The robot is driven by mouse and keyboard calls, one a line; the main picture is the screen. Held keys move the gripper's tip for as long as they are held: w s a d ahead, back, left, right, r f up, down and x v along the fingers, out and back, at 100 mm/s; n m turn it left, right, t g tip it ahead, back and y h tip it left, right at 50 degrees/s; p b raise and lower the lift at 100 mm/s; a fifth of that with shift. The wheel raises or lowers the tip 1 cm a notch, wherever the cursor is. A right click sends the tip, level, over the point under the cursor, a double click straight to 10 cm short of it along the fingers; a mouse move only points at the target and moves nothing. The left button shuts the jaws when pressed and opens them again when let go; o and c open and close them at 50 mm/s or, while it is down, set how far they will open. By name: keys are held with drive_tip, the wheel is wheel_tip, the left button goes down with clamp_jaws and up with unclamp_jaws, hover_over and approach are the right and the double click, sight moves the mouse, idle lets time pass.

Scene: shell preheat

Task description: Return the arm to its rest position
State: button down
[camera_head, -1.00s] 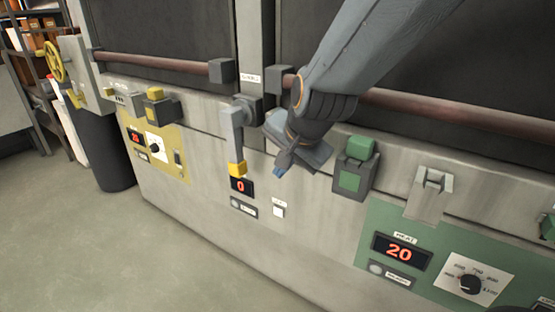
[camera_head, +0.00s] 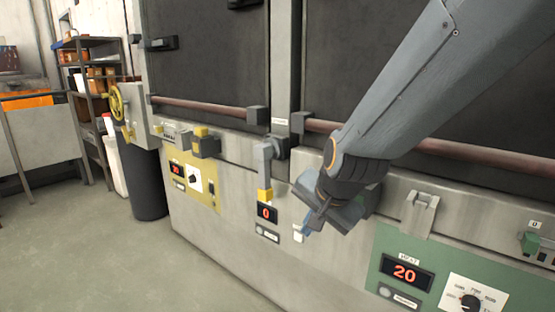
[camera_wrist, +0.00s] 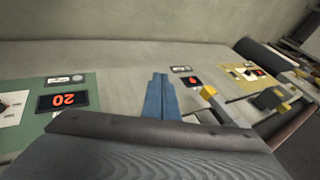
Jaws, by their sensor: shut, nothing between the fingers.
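My gripper (camera_head: 310,221) is in front of the machine's lower front panel, pointing down and to the left, with my arm reaching in from the upper right. It hides part of the panel, including where a green latch showed earlier. In the wrist view my gripper (camera_wrist: 161,97) has its blue fingers together with nothing between them. The panel behind it carries a red "0" display (camera_head: 266,213) and a lever with a yellow tip (camera_head: 264,194), both left of the gripper and apart from it.
A green panel (camera_head: 385,262) with a "20" display and a black knob (camera_head: 470,303) is at the lower right. A yellow panel (camera_head: 205,197) sits left. A dark bin (camera_head: 148,185), yellow handwheel (camera_head: 116,103) and shelf (camera_head: 88,65) stand farther left. Open floor (camera_head: 110,260) lies at lower left.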

drive_tip(key=s+d+f+n+g+h+p, duration=0.1)
drive_tip(key=s+d+f+n+g+p, duration=0.1)
drive_tip(key=s+d, duration=0.4)
drive_tip(key=s+d+f+n+g+h+p, duration=0.1)
drive_tip(key=s+d+n+g+p, duration=0.2)
drive_tip(key=s, duration=0.7)
drive_tip(key=d+n+g, duration=0.1)
drive_tip(key=d+n, duration=0.1)
drive_tip(key=d, duration=0.1)
drive_tip(key=shift+f+n+p, duration=0.3)
drive_tip(key=shift+f, duration=0.05)
